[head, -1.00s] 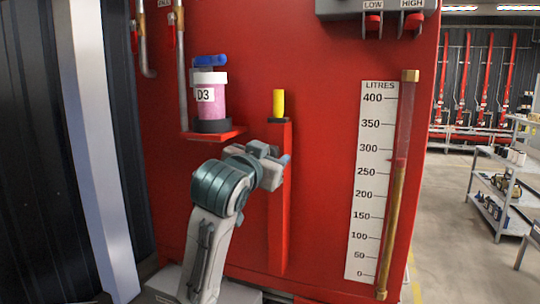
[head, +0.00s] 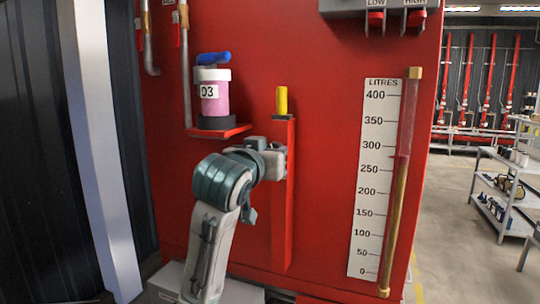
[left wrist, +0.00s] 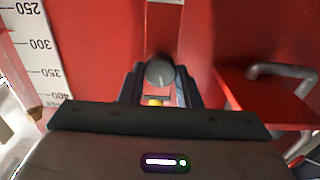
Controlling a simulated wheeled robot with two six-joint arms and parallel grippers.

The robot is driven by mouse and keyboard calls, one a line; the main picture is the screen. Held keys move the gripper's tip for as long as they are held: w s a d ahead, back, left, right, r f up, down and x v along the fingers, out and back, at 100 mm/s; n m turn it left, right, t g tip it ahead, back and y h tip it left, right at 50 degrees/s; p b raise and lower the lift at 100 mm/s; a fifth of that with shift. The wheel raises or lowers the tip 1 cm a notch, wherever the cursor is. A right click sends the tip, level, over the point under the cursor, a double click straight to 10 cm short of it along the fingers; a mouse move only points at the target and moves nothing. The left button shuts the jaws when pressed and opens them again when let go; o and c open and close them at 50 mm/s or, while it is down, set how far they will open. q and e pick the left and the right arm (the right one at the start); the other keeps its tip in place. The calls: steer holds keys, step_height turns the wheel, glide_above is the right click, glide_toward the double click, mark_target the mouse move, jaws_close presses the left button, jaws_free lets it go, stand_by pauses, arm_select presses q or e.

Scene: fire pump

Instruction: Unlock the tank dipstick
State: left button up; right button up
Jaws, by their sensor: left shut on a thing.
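The dipstick's yellow handle (head: 282,100) stands upright on a dark collar at the top of a narrow red upright post (head: 289,200) on the red tank. My left gripper (head: 277,162) is at the post, below the yellow handle. In the left wrist view, my left gripper (left wrist: 160,84) is shut on a round grey knob (left wrist: 160,70), which sits between its two dark fingers. A bit of yellow (left wrist: 155,102) shows just beyond the fingers. In the head view the gripper and wrist hide the knob. My right gripper is in neither view.
Left of the post, a red shelf (head: 222,131) holds a pink jar marked D3 (head: 213,98) with a blue piece on top. A litre scale (head: 372,180) and sight tube (head: 402,170) are at the right. A grey box (head: 352,6) hangs above.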

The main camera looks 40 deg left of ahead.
arm_select(q)
steer(key=shift+a+n+b, duration=0.1)
steer(key=shift+n+b, duration=5.75)
steer(key=shift+n, duration=2.75)
steer(key=shift+r, duration=0.1)
steer(key=o, duration=0.7)
steer(key=shift+o, duration=1.4)
steer(key=shift+w, duration=0.25)
